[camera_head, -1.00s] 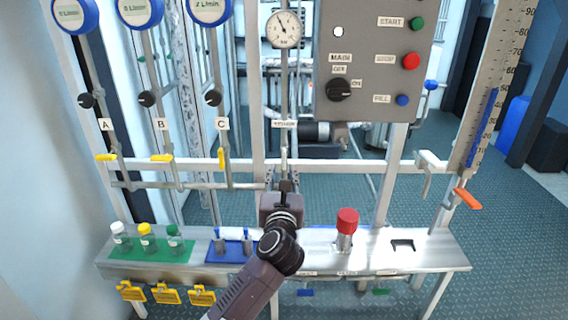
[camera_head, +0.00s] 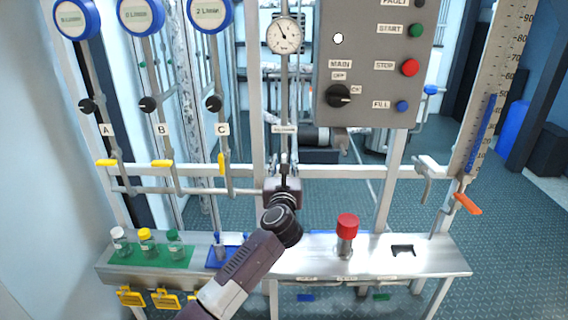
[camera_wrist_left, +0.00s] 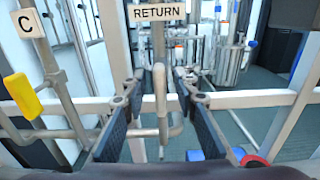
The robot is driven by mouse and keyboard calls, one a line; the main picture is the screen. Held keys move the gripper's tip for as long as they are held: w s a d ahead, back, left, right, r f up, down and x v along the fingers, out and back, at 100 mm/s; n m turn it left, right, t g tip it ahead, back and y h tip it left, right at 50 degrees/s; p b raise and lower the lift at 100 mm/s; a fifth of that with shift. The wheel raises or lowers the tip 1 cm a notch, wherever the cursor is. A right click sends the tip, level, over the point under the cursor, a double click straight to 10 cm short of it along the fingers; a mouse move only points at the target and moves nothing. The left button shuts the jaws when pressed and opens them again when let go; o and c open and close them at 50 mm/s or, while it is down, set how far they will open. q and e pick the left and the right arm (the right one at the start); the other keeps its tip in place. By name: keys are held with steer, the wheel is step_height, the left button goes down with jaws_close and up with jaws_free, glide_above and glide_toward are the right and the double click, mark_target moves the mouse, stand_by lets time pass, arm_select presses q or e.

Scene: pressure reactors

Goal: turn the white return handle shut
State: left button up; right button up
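The pale return handle (camera_wrist_left: 160,88) stands upright on its pipe below the "RETURN" label (camera_wrist_left: 158,12) in the left wrist view. My left gripper (camera_wrist_left: 160,110) is open, with one dark finger on each side of the handle. Gaps show between the fingers and the handle. In the head view my left gripper (camera_head: 284,164) points away from me at the middle pipe, below the label, and the handle is largely hidden there. My right gripper is not in view.
Yellow valve handle C (camera_head: 221,165) is left of my gripper. The crossbar (camera_head: 340,171) runs behind it. Below is the metal shelf (camera_head: 310,262) with a red-capped cylinder (camera_head: 346,228) and several bottles. The grey control panel (camera_head: 372,60) hangs at upper right.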

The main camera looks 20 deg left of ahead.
arm_select(q)
steer(key=shift+c, duration=0.7)
jaws_close()
steer(key=shift+r+m+p, duration=0.15)
steer(key=shift+m+p, duration=0.35)
steer(key=shift+p, duration=0.4)
steer(key=m+p, duration=0.4)
steer(key=p, duration=0.1)
steer(key=m+p, duration=0.2)
steer(key=shift+d+m+p, duration=0.25)
steer(key=shift+m+p, duration=0.1)
steer(key=shift+m, duration=0.05)
steer(key=m+p, duration=0.2)
steer(key=m, duration=0.1)
steer(key=m+p, duration=0.1)
steer(key=m, duration=0.1)
steer(key=shift+d+f+p, duration=0.1)
steer(key=shift+f+p, duration=0.2)
steer(key=shift+p, duration=0.1)
steer(key=m+p, duration=0.1)
steer(key=m, duration=0.2)
steer(key=shift+f, duration=0.15)
steer(key=shift+f+m+p, duration=0.1)
steer(key=shift+m+p, duration=0.45)
steer(key=shift+m, duration=0.45)
